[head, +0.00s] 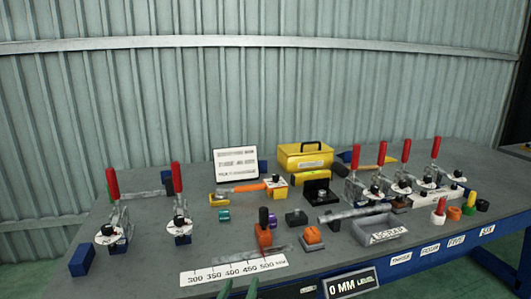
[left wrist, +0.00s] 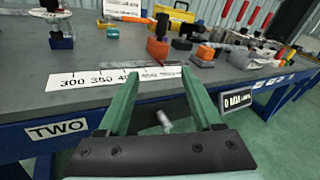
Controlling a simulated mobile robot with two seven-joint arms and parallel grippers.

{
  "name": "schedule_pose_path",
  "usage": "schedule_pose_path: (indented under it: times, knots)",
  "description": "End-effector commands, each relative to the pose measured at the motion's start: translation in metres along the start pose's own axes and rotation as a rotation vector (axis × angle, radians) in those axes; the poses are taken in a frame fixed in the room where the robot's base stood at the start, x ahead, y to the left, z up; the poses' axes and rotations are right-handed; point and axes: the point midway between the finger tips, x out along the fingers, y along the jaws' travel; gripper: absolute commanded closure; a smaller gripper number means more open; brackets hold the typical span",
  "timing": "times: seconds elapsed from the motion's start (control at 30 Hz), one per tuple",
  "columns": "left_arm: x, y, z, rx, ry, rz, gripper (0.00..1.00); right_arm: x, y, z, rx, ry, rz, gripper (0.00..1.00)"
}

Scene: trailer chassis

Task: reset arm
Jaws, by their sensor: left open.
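My left gripper (left wrist: 153,85) is open and empty in the left wrist view, its two green fingers apart at the table's front edge. In the head view only the green fingertips of my left gripper (head: 238,289) show at the bottom edge, in front of the white ruler strip (head: 233,269). The ruler also shows in the left wrist view (left wrist: 75,82), just beyond the fingers. My right gripper is not in view.
The grey table (head: 150,255) holds red-handled clamps (head: 117,215), a yellow toolbox (head: 305,156), an orange block (head: 264,236) and a grey scrap tray (head: 379,229). A black "0 MM LEVEL" sign (head: 351,283) is at the front edge. The table's left front is mostly clear.

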Motion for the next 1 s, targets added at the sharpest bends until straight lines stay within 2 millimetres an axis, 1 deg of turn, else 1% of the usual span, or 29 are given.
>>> schedule_pose_path:
  times: [0.03, 0.17, 0.2, 0.27, 0.3, 0.37, 0.4, 0.47, 0.5, 0.57, 0.6, 0.7, 0.8, 0.83, 0.9, 1.0]
  knots:
    - [-0.010, 0.005, -0.007, -0.143, 0.044, 0.016, 0.33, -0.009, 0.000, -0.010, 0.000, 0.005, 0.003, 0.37]
    - [-0.037, 0.021, -0.039, -0.547, 0.144, 0.079, 0.33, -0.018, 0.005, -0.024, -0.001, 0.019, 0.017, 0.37]
    - [-0.048, 0.026, -0.048, -0.684, 0.170, 0.108, 0.33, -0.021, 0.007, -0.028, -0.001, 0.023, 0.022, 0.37]
    - [-0.065, 0.034, -0.063, -0.897, 0.207, 0.161, 0.33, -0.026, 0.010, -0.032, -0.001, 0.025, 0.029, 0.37]
    - [-0.078, 0.040, -0.072, -1.043, 0.226, 0.204, 0.33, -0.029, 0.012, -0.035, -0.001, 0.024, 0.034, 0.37]
    - [-0.098, 0.047, -0.085, -1.264, 0.244, 0.273, 0.33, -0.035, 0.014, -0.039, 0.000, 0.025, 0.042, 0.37]
    - [-0.113, 0.053, -0.093, -1.409, 0.250, 0.325, 0.33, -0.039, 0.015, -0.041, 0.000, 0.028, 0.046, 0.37]
    - [-0.135, 0.060, -0.104, -1.624, 0.247, 0.406, 0.33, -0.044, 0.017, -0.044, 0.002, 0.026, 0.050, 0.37]
    - [-0.151, 0.065, -0.110, -1.766, 0.236, 0.465, 0.33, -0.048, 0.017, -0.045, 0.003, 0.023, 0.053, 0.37]
    - [-0.175, 0.072, -0.119, -1.972, 0.207, 0.555, 0.33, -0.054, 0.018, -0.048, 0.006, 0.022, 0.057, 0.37]
    - [-0.190, 0.077, -0.123, -2.101, 0.180, 0.614, 0.33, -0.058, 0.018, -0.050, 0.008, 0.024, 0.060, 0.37]
    - [-0.225, 0.086, -0.132, -2.379, 0.093, 0.747, 0.33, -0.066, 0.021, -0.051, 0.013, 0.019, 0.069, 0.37]
    - [-0.252, 0.094, -0.137, -2.579, 0.001, 0.847, 0.33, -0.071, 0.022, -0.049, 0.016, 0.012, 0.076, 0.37]
    - [-0.258, 0.096, -0.137, -2.622, -0.022, 0.868, 0.33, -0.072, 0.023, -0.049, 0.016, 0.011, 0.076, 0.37]
    - [-0.267, 0.099, -0.139, -2.698, -0.066, 0.903, 0.33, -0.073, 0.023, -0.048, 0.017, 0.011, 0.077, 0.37]
    - [-0.274, 0.101, -0.140, -2.752, -0.100, 0.928, 0.33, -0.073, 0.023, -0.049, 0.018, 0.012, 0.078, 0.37]
